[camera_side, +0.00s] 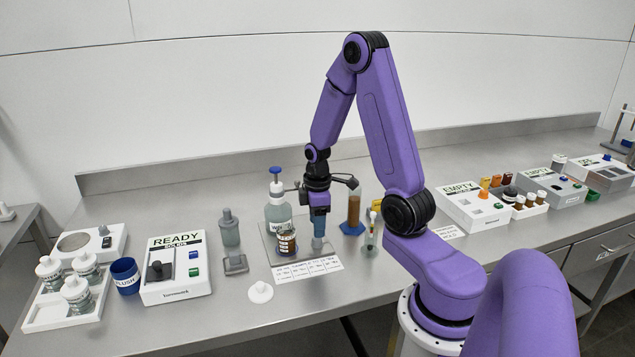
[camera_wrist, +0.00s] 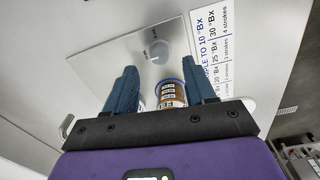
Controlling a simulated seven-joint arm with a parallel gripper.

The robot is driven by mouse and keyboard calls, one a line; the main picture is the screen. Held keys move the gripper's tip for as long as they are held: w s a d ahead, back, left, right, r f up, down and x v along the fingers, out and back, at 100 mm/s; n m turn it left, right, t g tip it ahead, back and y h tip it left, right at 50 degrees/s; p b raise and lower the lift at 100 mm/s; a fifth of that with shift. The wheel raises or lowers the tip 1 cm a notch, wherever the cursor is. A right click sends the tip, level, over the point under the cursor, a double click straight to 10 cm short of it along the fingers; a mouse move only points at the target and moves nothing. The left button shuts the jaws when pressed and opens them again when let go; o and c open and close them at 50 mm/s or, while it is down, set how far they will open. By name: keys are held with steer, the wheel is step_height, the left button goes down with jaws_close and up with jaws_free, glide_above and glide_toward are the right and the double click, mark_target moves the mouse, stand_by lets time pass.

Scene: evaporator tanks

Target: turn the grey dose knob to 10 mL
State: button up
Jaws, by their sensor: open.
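My gripper (camera_side: 319,222) points down over the grey plate in the side view, its blue fingers apart. It also shows in the wrist view (camera_wrist: 170,80), open and empty. A short grey round-topped post (camera_side: 318,244) stands below the fingers. It appears as a grey disc (camera_wrist: 158,48) ahead of the fingertips in the wrist view. I cannot tell whether this is the dose knob, and no 10 mL mark is readable. A clear bottle with a blue pump top (camera_side: 277,200) stands behind the plate's left side; its fittings are partly hidden by my gripper.
A labelled brown jar (camera_side: 287,242) stands close left of my gripper; it shows between the fingers in the wrist view (camera_wrist: 171,92). A printed card (camera_side: 308,268) lies in front. A READY box (camera_side: 175,268) and a grey bottle (camera_side: 229,228) stand left. A brown-filled cylinder (camera_side: 353,212) stands right.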

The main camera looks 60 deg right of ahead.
mark_target(317, 240)
step_height(317, 240, up, 13)
steer(key=shift+a, duration=0.2)
stand_by(0.3)
steer(key=shift+s, duration=0.1)
steer(key=s+a+n, duration=0.2)
steer(key=s+a, duration=0.1)
steer(key=a, duration=1.3)
steer(key=s+a+n, duration=0.1)
steer(key=s+a, duration=0.3)
steer(key=s, duration=0.3)
steer(key=s+a+n, duration=0.2)
steer(key=s+a, duration=0.2)
steer(key=s, duration=0.4)
steer(key=shift+s+f+y, duration=0.25)
steer(key=shift+f+y, duration=0.15)
